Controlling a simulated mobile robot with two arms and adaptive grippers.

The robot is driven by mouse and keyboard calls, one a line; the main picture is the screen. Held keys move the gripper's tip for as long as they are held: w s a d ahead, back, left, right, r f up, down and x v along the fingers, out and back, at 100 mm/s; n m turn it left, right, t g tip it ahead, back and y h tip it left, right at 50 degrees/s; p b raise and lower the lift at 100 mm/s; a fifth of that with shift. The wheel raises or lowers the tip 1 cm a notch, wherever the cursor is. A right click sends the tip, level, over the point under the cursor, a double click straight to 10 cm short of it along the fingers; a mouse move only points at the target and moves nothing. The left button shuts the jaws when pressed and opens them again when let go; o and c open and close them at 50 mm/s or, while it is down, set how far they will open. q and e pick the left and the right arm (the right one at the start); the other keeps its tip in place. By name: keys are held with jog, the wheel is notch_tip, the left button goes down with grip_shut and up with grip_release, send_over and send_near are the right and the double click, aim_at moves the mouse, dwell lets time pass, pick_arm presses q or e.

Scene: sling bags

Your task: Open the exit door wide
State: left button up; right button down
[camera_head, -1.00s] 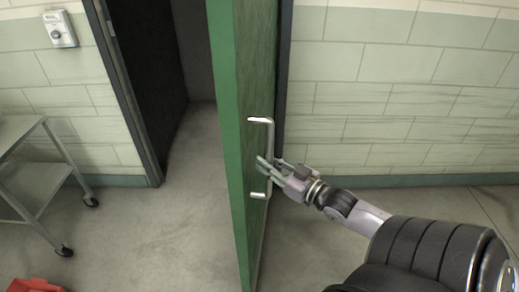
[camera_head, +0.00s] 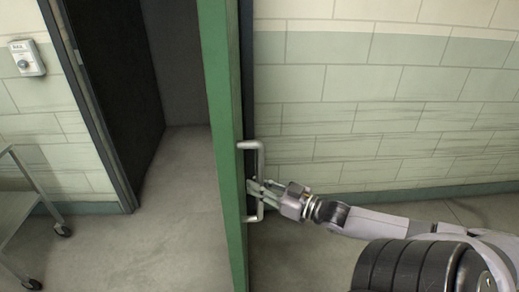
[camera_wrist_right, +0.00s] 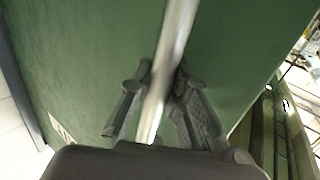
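The green exit door (camera_head: 218,120) stands partly open, seen nearly edge-on, with the dark doorway (camera_head: 180,65) to its left. Its metal pull handle (camera_head: 256,150) is on the face towards the right. My right gripper (camera_head: 258,190) is at the lower part of the handle. In the right wrist view the handle bar (camera_wrist_right: 176,40) runs between the two fingers of the right gripper (camera_wrist_right: 162,90), which close against it from both sides. The green door face (camera_wrist_right: 85,60) fills most of that view behind. My left gripper is not in view.
A grey metal cart (camera_head: 38,185) stands at the left edge. A wall unit (camera_head: 27,58) is left of the doorway. A tiled wall (camera_head: 400,100) runs to the right of the door, behind my right arm. The floor (camera_head: 150,235) in front of the doorway is clear.

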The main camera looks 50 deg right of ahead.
jog(key=c, duration=1.9)
grip_release()
jog(key=shift+a+f, duration=0.1)
jog(key=shift+f, duration=0.1)
jog(key=o, duration=0.4)
jog(key=shift+s+r, duration=0.15)
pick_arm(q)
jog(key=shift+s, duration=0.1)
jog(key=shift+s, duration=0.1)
pick_arm(e)
jog(key=v, duration=1.2)
